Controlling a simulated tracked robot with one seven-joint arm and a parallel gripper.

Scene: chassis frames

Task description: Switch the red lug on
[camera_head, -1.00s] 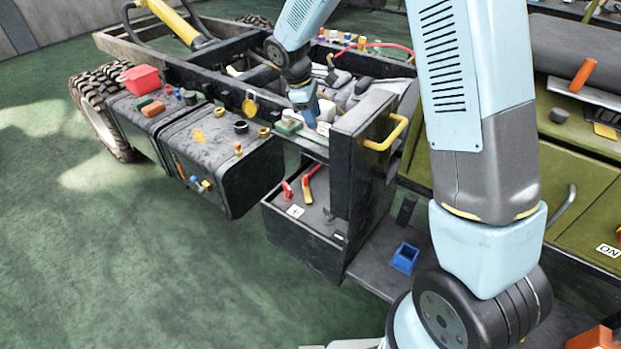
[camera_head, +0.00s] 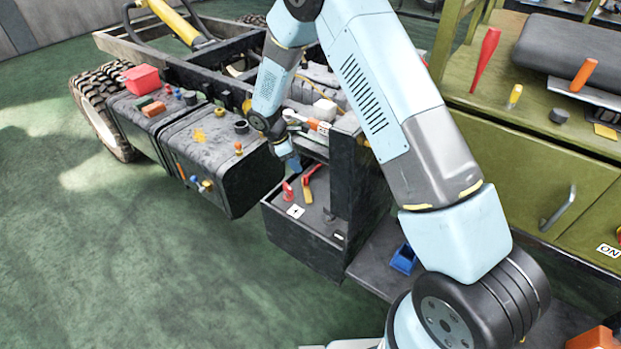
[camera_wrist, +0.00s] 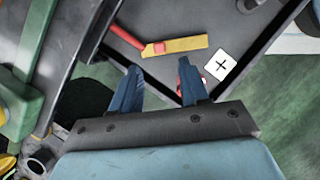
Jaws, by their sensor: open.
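My gripper (camera_head: 294,164) hangs over the dark open box (camera_head: 300,240) at the chassis side. In the wrist view both blue fingers of my gripper (camera_wrist: 160,72) are apart with nothing between them. A red lever with a yellow bar (camera_head: 310,182) lies in the box; its yellow bar (camera_wrist: 182,45) shows just beyond the fingertips. A small upright red piece (camera_head: 288,193) stands left of it in the head view. In the wrist view a bit of red shows behind the right finger, mostly hidden. I cannot tell which red piece is the lug. A white plus label (camera_wrist: 221,66) lies beside them.
A black post (camera_head: 355,185) rises at the box's right side. The black tank (camera_head: 235,165) with small caps stands left of it. A blue holder (camera_head: 404,259) sits on the step at right. Open green floor (camera_head: 150,260) lies in front.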

